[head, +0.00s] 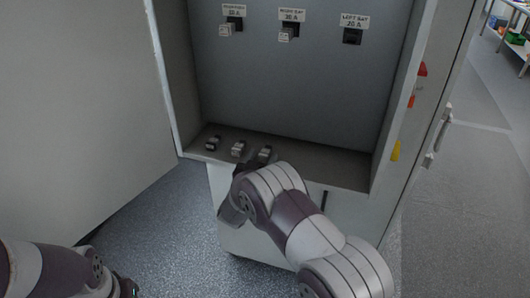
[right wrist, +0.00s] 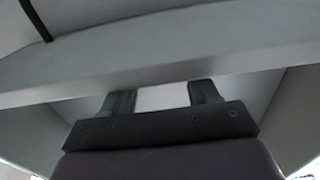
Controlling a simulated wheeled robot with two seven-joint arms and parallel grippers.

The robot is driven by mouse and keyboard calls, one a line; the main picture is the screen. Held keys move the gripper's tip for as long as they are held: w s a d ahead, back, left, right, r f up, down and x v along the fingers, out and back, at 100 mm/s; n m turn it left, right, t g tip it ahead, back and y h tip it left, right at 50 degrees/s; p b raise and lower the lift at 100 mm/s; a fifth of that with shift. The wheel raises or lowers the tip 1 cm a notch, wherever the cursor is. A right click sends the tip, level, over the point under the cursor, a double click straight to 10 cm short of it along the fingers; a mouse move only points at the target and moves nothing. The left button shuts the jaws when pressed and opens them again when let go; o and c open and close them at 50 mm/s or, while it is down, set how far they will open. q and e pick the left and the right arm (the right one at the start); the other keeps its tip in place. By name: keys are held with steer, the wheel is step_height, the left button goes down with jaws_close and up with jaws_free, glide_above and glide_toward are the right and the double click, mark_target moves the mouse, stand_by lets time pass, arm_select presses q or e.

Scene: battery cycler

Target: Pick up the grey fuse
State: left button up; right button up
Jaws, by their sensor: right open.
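Three small fuses lie in a row on the cabinet's floor ledge in the head view: a left fuse (head: 212,143), a middle fuse (head: 238,148) and a right fuse (head: 264,152). They look pale and dark; I cannot tell for sure which is the grey one. My right gripper (head: 252,166) is at the ledge's front edge, just in front of the middle and right fuses, partly hidden by its own wrist. In the right wrist view its two fingers (right wrist: 162,95) stand apart with no fuse visible between them.
The cabinet back wall (head: 290,95) carries three labelled sockets. The left and middle ones hold fuses; the "LEFT BAY 20 A" socket (head: 352,36) is empty. Cabinet side walls enclose the ledge (head: 330,168), whose right part is clear. A handled door stands at right.

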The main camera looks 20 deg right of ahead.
steer(key=shift+s, duration=0.1)
steer(key=c, duration=1.1)
steer(key=shift+r, duration=0.1)
steer(key=shift+r, duration=0.3)
steer(key=r, duration=0.1)
steer(key=r+b, duration=0.1)
steer(key=d+r, duration=0.1)
steer(key=shift+s+r, duration=0.25)
steer(key=shift+r, duration=0.15)
steer(key=s+d+r, duration=0.2)
steer(key=d, duration=0.1)
steer(key=s+d+r+b, duration=0.1)
steer(key=s+d+r, duration=0.1)
steer(key=s+d+r+b, duration=0.1)
steer(key=s+d+r, duration=0.1)
steer(key=d, duration=0.1)
steer(key=shift+d+r, duration=0.2)
steer(key=shift+d, duration=0.1)
